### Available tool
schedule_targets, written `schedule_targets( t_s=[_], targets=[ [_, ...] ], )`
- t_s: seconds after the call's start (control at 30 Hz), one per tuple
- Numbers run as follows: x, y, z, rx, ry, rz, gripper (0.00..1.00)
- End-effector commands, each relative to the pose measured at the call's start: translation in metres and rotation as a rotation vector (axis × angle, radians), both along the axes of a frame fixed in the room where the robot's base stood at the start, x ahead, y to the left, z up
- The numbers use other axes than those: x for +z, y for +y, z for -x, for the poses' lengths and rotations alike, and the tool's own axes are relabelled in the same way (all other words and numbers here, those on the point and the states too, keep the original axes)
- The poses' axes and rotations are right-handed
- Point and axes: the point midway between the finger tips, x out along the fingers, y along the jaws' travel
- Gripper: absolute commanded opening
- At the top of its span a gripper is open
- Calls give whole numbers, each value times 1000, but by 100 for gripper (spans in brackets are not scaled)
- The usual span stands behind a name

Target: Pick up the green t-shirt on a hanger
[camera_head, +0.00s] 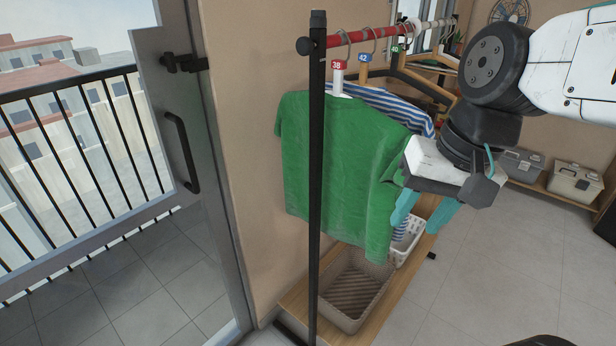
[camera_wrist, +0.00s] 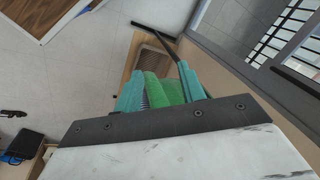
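The green t-shirt (camera_head: 335,160) hangs on a hanger with a red tag marked 38, at the near end of the red rail (camera_head: 365,35). A black upright post crosses in front of it. My gripper (camera_head: 418,222) is at the shirt's right side, pointing down, with its teal fingers spread apart. In the wrist view, green cloth (camera_wrist: 165,90) shows between the two fingers of the gripper (camera_wrist: 160,85). I cannot tell whether the fingers touch the cloth.
A blue-and-white striped shirt (camera_head: 400,102) hangs just behind, with tag 42. Below are a grey-brown basket (camera_head: 350,315) and a white basket (camera_head: 414,236) on a wooden base. A glass door (camera_head: 183,150) stands at left. Grey storage boxes (camera_head: 575,181) sit at right.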

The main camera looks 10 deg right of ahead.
Motion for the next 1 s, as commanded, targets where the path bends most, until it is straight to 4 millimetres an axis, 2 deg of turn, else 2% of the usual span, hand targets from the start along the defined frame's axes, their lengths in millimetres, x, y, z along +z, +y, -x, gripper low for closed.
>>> schedule_targets(
  t_s=[0.1,0.17,0.2,0.27,0.3,0.4,0.5,0.6,0.67,1.0],
  targets=[
    [23,22,-61,-391,31,-290,40],
    [39,29,-98,-618,65,-463,40],
    [49,30,-124,-767,92,-578,40],
    [65,26,-162,-981,145,-748,40],
    [74,20,-186,-1113,183,-855,40],
    [93,0,-237,-1388,284,-1093,40],
    [105,-21,-271,-1577,371,-1272,40],
    [111,-35,-291,-1681,430,-1380,40],
    [113,-37,-298,-1710,450,-1413,40],
    [103,-17,-323,-1720,462,-1426,40]
  ],
)
